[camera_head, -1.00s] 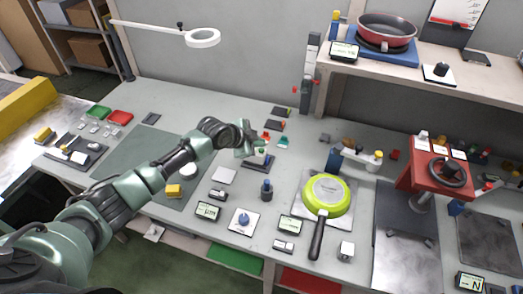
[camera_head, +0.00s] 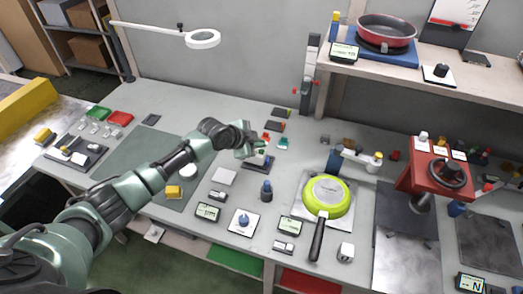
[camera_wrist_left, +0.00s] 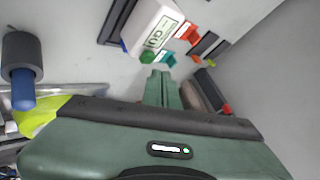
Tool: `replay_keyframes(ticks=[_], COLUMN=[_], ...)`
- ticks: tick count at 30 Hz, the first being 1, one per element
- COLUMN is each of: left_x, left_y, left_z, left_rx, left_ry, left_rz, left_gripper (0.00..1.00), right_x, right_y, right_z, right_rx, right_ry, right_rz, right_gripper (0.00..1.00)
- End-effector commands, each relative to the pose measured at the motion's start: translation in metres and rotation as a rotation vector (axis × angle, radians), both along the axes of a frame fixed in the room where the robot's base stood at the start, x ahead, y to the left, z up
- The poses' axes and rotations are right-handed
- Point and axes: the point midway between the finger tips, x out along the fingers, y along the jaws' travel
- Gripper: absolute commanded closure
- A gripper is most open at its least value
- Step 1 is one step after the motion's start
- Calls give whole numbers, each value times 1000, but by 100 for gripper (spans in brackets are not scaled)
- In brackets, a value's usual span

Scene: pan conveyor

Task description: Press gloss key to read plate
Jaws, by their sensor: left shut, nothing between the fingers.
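In the left wrist view a white block-shaped meter (camera_wrist_left: 152,22) has a small display with green letters that look like "GU"; the rest of its reading is unclear. A green key-like piece (camera_wrist_left: 147,57) shows at its near end, just beyond my left gripper (camera_wrist_left: 162,76). That gripper's fingers are shut and empty, very close to the green piece; I cannot tell whether they touch it. In the head view my left gripper (camera_head: 246,154) is at the bench middle and partly hides the meter. My right gripper is out of view. I cannot tell which surface is the plate being measured.
A lime-green pan (camera_head: 327,193) lies upside down right of my gripper. A dark-blue cylinder (camera_head: 266,190) stands nearer. The green mat (camera_head: 140,155) has clear room.

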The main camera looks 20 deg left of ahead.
Motion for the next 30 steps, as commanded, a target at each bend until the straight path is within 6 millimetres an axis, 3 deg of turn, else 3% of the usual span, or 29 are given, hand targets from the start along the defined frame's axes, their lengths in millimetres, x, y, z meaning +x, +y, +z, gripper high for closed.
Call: replay_keyframes(ticks=[30], left_x=[0], left_y=[0], left_z=[-9], left_rx=[0], left_ry=[0], left_rz=[0], left_gripper=[100], right_x=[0], right_y=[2], right_z=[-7], right_rx=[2], right_ry=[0], right_rz=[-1], right_gripper=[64])
